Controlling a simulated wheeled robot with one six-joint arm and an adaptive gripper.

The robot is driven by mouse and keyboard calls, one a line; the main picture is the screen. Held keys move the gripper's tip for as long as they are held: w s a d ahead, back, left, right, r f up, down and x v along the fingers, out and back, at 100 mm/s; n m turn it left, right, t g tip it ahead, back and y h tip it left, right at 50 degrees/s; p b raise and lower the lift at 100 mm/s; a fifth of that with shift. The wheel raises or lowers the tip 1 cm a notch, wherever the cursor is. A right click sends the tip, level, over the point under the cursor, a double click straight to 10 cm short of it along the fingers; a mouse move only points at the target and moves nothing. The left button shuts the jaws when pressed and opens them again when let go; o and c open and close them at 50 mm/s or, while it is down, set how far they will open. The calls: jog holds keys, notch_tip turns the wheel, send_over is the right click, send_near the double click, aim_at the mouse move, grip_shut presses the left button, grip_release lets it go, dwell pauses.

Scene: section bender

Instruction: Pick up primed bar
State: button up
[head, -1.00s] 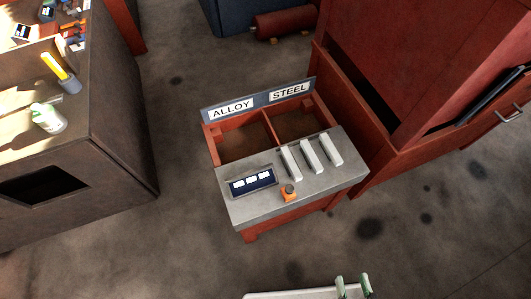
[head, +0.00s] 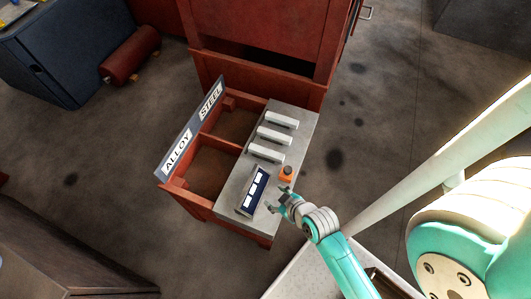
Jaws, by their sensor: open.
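Three pale grey bars lie side by side on the grey top of a red stand: a far one (head: 281,120), a middle one (head: 275,136) and a near one (head: 265,153). I cannot tell which of them is the primed bar. My gripper (head: 273,199) is open and empty. It is over the near right part of the grey top, beside a small orange object (head: 286,174) and a dark blue holder with white labels (head: 253,191). It is apart from the bars.
The grey top (head: 299,131) belongs to a stand with two open bins, marked ALLOY (head: 177,153) and STEEL (head: 211,102). A large red machine (head: 260,45) stands close behind. A red cylinder (head: 130,55) lies at the upper left. Floor (head: 375,110) is open at right.

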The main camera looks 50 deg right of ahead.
jog(key=w+d+f+n+g+y, duration=0.1)
jog(key=w+d+f+g+y, duration=0.1)
jog(key=w+d, duration=0.6)
jog(key=n+g+y, duration=0.1)
jog(key=n, duration=0.2)
send_near(266, 151)
jog(key=x, duration=0.3)
jog(key=shift+s+a+f, duration=0.1)
jog(key=shift+a+f, duration=0.1)
jog(key=shift+f, duration=0.05)
jog(key=shift+x, duration=2.75)
jog(key=shift+d+r, duration=0.1)
jog(key=shift+d, duration=0.15)
grip_shut()
